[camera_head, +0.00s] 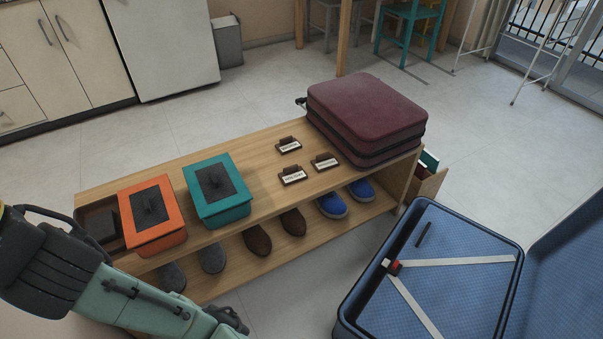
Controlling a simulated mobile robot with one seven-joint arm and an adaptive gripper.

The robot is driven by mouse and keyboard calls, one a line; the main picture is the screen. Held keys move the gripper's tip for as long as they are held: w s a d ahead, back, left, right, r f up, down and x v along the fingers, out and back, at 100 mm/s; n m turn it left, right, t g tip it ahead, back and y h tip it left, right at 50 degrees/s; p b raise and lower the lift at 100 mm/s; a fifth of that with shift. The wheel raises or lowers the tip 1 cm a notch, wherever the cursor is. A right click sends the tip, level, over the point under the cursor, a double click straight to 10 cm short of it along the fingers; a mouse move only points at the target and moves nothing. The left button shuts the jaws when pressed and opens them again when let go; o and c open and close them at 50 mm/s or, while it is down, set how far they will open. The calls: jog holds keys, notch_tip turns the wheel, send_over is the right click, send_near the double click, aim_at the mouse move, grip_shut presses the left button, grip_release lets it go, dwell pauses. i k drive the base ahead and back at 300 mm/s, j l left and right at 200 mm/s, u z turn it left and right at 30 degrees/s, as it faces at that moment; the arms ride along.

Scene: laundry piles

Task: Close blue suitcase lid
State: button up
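The blue suitcase (448,242) lies open on the floor at the lower right. Its shell has a dark rim, a blue patterned lining and two pale straps that meet at a red and black buckle (393,267). A small dark strip lies near its upper left corner. The other blue half, which looks like the lid (572,262), stands open along the right side and is cut off by the picture edge. My arm enters at the lower left, well apart from the suitcase. My gripper's fingertips are not visible.
A low wooden shoe bench (255,160) stands left of the suitcase. It bears a maroon suitcase (368,105), a teal box (217,190), an orange box (152,215) and small label stands. Several shoes sit on its lower shelf. A narrow strip of floor separates bench and blue suitcase.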

aim_at(559, 295)
jog(key=z, duration=1.85)
jog(key=l+z, duration=0.1)
jog(key=l, duration=1.15)
